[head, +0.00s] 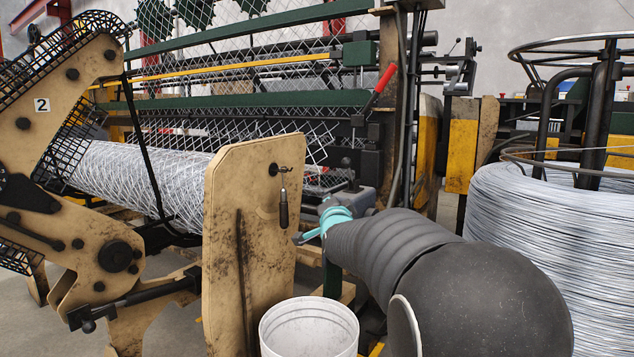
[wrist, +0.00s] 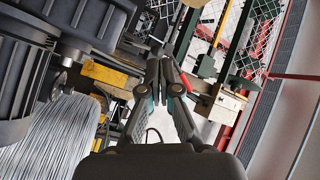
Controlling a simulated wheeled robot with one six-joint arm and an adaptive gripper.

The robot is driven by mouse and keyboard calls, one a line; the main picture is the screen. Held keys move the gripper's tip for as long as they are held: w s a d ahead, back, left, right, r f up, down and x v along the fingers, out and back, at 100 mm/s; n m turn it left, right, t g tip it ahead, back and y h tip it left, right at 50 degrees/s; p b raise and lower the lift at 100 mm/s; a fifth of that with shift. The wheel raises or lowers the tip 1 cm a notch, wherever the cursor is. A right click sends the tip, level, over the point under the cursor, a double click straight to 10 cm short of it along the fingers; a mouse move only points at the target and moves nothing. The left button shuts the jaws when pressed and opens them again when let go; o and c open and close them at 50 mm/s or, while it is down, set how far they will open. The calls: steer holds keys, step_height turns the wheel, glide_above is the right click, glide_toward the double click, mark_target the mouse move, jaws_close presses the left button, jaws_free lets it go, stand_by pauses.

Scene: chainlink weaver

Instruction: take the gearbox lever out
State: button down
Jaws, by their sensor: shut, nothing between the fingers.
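The lever cannot be clearly made out in the wrist view.
A worn tan plate (head: 225,240) stands left of my gripper, with a black-handled tool (head: 283,208) hanging on it. A white bucket (head: 309,330) is below. A red-handled lever (head: 385,79) rises behind. A large wire coil (head: 550,250) fills the right.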

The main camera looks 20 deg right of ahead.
steer(key=w+d+f+m+t+h+b, duration=0.2)
steer(key=w+d+m+t+h, duration=0.15)
steer(key=w+d+m, duration=0.35)
steer(key=n+h, duration=0.1)
glide_toward(346, 164)
steer(key=shift+g, duration=0.25)
steer(key=x, duration=0.7)
steer(key=shift+r, duration=0.15)
steer(key=shift+w+r+p, duration=0.1)
steer(key=shift+r+p, duration=0.05)
steer(key=shift+p, duration=0.25)
